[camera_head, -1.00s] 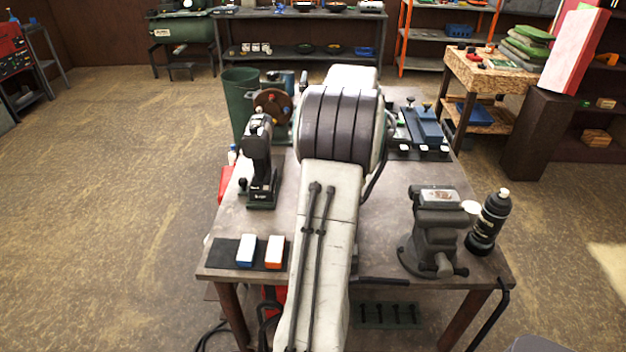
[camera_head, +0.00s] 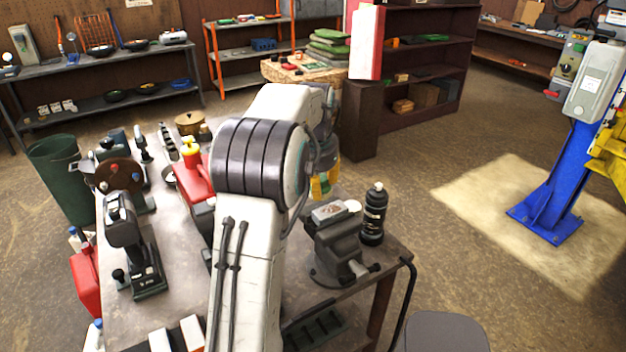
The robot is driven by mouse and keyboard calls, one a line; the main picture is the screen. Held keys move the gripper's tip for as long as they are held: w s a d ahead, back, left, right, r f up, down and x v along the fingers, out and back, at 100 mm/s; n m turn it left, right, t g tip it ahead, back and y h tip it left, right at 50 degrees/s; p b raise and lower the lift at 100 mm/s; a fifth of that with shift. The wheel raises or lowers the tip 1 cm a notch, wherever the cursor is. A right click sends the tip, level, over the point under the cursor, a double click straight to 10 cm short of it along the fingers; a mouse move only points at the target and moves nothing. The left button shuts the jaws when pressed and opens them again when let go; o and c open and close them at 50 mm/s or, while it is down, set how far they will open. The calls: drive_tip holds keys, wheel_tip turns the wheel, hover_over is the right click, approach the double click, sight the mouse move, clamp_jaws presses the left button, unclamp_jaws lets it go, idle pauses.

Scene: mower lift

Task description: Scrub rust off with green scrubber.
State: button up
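The vise (camera_head: 338,245) stands near the bench's front right corner. A light plate with a reddish-brown, rust-like patch (camera_head: 328,212) lies on its top. No green scrubber can be made out for sure. Two small blocks, one whitish (camera_head: 160,341) and one white and orange (camera_head: 192,333), sit at the bench's front edge, cut off by the picture's bottom. My arm reaches out over the bench, left of the vise.
A black bottle (camera_head: 374,214) stands right behind the vise on the bench (camera_head: 172,290). A drill-like tool (camera_head: 133,245) stands on the left, with a red tool (camera_head: 195,178) nearer the middle. A blue lift post (camera_head: 570,180) stands at right. Open floor lies between bench and lift.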

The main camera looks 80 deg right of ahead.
hover_over(319, 216)
drive_tip(key=shift+a+f, duration=0.1)
drive_tip(key=shift+f, duration=2.15)
drive_tip(key=shift+f+b, duration=0.8)
drive_tip(key=shift+f, duration=0.2)
drive_tip(key=shift+r, duration=0.1)
wheel_tip(319, 216, up, 2)
drive_tip(key=shift+r+p, duration=0.25)
drive_tip(key=shift+p, duration=0.8)
drive_tip(key=shift+r, duration=1.75)
drive_tip(key=shift+r, duration=1.5)
drive_tip(key=shift+w, duration=0.1)
